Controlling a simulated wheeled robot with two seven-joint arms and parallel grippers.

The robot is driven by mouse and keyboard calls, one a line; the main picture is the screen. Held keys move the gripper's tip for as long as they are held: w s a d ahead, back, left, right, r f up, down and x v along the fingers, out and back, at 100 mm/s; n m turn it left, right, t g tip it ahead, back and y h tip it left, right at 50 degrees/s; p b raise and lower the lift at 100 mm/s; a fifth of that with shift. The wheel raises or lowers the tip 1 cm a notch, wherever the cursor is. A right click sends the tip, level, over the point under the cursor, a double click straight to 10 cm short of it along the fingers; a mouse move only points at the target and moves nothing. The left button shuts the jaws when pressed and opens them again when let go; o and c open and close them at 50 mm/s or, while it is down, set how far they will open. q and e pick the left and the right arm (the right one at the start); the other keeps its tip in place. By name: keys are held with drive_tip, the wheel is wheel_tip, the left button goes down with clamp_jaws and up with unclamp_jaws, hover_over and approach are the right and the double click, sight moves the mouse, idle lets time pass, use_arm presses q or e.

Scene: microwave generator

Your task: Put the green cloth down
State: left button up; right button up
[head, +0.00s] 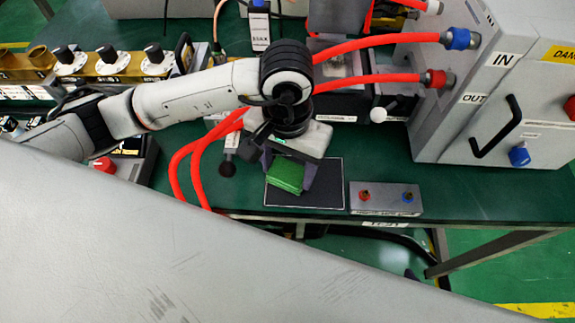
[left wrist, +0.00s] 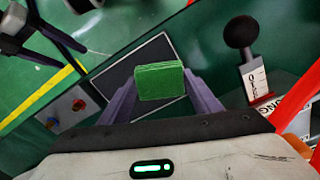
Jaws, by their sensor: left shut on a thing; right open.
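The green cloth (head: 284,175) is a folded, block-like pad. My left gripper (head: 291,174) comes down from above and is shut on it. In the left wrist view the cloth (left wrist: 160,81) sits between the two grey-purple fingers. A black rectangular mat (head: 328,188) with a thin pale border lies on the green table under the cloth. The cloth is over the mat's left part in the head view. I cannot tell whether it touches the mat. My right gripper is not seen for certain.
A small grey box (head: 385,198) with a red and a blue terminal stands just right of the mat. Red hoses (head: 190,165) curve down left of the mat. A black ball-topped knob (left wrist: 241,33) is nearby. The table's front edge (head: 330,217) runs close to the mat.

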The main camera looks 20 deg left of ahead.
sight(287, 172)
use_arm(q)
drive_tip(key=shift+f, duration=0.2)
drive_tip(key=o, duration=1.1)
drive_tip(key=shift+r, duration=0.1)
drive_tip(key=shift+r, duration=0.35)
wheel_tip(287, 172, up, 12)
drive_tip(key=shift+f+b, duration=0.2)
drive_tip(key=shift+b, duration=0.1)
